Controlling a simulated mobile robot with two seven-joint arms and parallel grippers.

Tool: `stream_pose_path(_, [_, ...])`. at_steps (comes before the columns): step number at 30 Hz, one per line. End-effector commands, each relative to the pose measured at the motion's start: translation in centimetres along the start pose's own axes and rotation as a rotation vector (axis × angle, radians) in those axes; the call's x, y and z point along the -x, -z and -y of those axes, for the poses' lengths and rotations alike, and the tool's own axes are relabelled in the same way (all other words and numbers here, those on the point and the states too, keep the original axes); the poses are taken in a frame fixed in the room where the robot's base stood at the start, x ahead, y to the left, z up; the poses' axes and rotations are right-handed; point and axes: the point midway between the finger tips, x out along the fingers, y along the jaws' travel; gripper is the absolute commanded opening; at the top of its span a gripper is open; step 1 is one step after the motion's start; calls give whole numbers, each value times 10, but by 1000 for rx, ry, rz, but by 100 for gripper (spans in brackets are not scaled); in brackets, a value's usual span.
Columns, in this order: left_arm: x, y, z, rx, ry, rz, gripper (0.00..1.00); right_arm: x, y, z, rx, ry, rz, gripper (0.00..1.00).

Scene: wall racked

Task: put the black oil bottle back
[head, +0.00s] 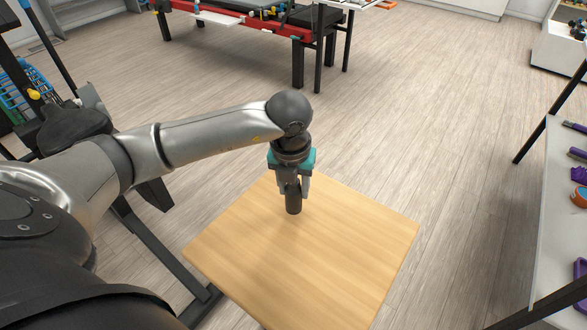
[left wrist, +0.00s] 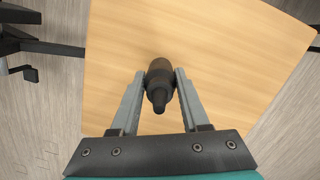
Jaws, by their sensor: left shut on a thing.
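The black oil bottle (head: 293,204) is at the wooden table's (head: 330,262) back part, under my left gripper (head: 292,187). In the left wrist view the bottle (left wrist: 159,82) stands between the two grey fingers of the left gripper (left wrist: 160,85), with its narrow neck toward the camera. The fingers are shut on its sides. The bottle looks upright; I cannot tell whether its base touches the table top. My right gripper is not in view.
The rest of the wooden top is bare. A light table with purple and orange items (head: 579,197) stands at the right. A red-framed bench (head: 252,22) stands at the back. A rack with blue tools (head: 18,95) is at the left. Open wooden floor (head: 440,95) lies between.

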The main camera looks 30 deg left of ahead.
Motion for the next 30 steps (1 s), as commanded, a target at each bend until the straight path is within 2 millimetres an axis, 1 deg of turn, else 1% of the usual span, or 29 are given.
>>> stream_pose_path(1, [-8, 1, 0, 1, 0, -1, 0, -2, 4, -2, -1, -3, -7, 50])
stream_pose_path(3, [-14, 2, 0, 0, -1, -1, 0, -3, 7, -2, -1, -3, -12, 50])
stream_pose_path(6, [-18, 3, 0, 0, 0, 1, 0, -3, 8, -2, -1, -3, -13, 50])
stream_pose_path(15, [-19, 3, 0, -1, 0, 1, 0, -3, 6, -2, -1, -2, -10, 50])
stream_pose_path(20, [-23, 3, 0, 0, 0, 1, 0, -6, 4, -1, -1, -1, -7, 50])
stream_pose_path(21, [-24, 4, 0, -1, 0, 1, 46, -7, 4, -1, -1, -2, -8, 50])
stream_pose_path(28, [-23, 4, 0, 0, 0, 0, 72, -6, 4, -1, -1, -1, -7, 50])
stream_pose_path(29, [-22, 4, 0, 0, 0, 0, 75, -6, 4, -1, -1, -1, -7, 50])
stream_pose_path(30, [-22, 4, 0, 0, 0, 0, 75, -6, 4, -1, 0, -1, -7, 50])
